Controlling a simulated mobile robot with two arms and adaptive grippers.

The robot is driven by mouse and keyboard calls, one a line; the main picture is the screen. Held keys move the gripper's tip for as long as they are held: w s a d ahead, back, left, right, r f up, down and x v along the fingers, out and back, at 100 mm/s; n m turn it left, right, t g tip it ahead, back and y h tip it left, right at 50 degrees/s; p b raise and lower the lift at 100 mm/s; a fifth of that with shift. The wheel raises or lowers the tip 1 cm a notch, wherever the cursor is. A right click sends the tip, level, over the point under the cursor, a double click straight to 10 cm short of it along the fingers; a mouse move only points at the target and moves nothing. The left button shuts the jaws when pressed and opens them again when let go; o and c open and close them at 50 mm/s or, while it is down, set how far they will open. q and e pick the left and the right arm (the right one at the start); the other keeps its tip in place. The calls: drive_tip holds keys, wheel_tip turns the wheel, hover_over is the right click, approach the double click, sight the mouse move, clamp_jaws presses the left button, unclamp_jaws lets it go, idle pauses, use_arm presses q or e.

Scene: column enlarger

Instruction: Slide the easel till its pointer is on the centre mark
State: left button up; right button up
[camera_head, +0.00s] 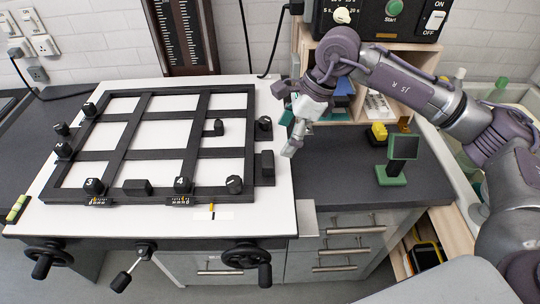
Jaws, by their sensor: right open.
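The easel (120,155) is a black frame with crossbars and several knobs, lying on the white baseboard (268,212). A small yellow pointer (211,207) shows at its front edge. Just in front of it is a white strip (225,216) with a short dark mark near its middle. The pointer looks nearly in line with that mark, but it is too small to tell exactly. My right gripper (290,151) is open and empty, pointing down beyond the easel's right side, apart from it. My left gripper is out of view.
Handwheels (247,257) stick out below the baseboard's front edge. A dark column (184,35) stands behind the easel. A green-based device (391,172) stands on the grey counter at right. A wooden shelf (310,60) holds a timer box (385,18). The counter right of the baseboard is mostly clear.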

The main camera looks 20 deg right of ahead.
sight(273, 158)
drive_tip(key=x, duration=0.2)
drive_tip(key=p+x, duration=0.1)
drive_tip(key=x, duration=0.2)
drive_tip(key=p+x, duration=0.1)
drive_tip(key=x, duration=0.2)
drive_tip(key=shift+a+r, duration=0.2)
drive_tip(key=shift+a, duration=0.05)
drive_tip(key=shift+w+f, duration=0.1)
drive_tip(key=shift+f, duration=0.5)
drive_tip(key=shift+a, duration=0.1)
clamp_jaws()
drive_tip(key=shift+f+b, duration=0.15)
drive_tip(key=shift+b, duration=0.85)
drive_tip(key=shift+d, duration=0.25)
unclamp_jaws()
drive_tip(key=shift+d, duration=0.1)
